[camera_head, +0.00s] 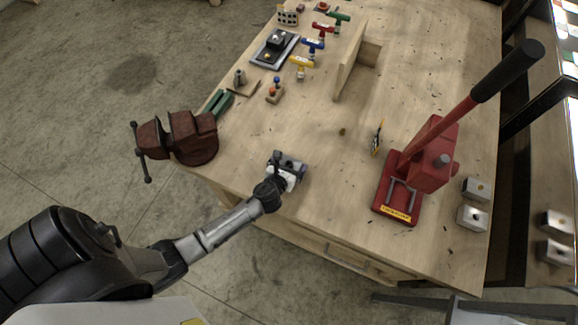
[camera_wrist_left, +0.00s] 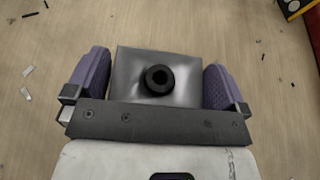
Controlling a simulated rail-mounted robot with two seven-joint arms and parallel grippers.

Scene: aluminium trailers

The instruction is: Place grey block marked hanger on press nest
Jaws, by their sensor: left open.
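A grey block (camera_wrist_left: 145,72) with a dark round hole or boss on its upper face lies between my left gripper's purple finger pads (camera_wrist_left: 157,82). Narrow gaps show beside it, so the fingers are open around it. No marking is readable on it. In the head view my left gripper (camera_head: 287,170) is low over the front of the wooden bench, partly hiding the block. The red press (camera_head: 432,155) stands to its right, with a long black-handled lever. Its nest, a grey frame (camera_head: 401,196), sits on the red base above a yellow label and looks empty. My right gripper is not in view.
Two grey blocks (camera_head: 472,217) sit right of the press. A rusty vise (camera_head: 185,138) is clamped at the left edge. A wooden upright panel (camera_head: 350,62) and coloured T-handled tools (camera_head: 303,65) stand farther back. A small yellow-black item (camera_head: 377,138) lies between gripper and press.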

